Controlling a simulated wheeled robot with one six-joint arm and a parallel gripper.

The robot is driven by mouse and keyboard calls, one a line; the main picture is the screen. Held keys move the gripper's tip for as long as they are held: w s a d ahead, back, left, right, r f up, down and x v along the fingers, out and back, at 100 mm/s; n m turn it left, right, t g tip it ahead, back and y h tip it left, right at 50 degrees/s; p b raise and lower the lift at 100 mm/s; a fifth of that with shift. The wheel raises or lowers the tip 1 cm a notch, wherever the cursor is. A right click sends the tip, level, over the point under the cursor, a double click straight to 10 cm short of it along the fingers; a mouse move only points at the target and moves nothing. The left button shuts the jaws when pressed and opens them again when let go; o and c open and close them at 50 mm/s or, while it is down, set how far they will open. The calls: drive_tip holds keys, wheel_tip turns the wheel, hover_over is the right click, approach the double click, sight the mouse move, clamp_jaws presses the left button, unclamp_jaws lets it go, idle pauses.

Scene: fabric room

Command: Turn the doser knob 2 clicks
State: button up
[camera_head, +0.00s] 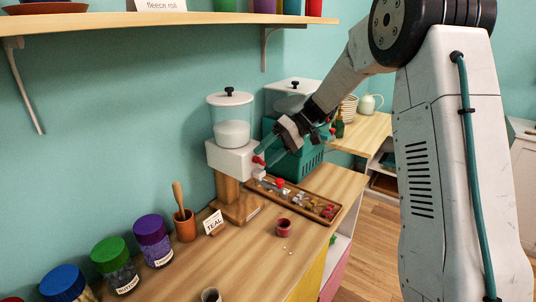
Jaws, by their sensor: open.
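The doser is a white box (231,158) with a clear lidded hopper (231,122) on top, holding white material, and it stands on a wooden post. Its small red knob (258,160) is on the right-hand face. My gripper (266,155) comes in from the upper right with its teal fingers apart, close to the red knob. The fingers partly cover this side of the doser. I cannot tell whether they touch the knob or surround it.
A wooden tray (330,213) of small items and a dark red cup (283,227) are on the bench below. A teal machine (299,163) stands behind my gripper. A shelf hangs above.

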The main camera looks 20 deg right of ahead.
drive_tip(key=v, duration=0.7)
drive_tip(key=shift+d+r, duration=0.2)
drive_tip(key=shift+d, duration=0.05)
drive_tip(key=shift+c, duration=0.3)
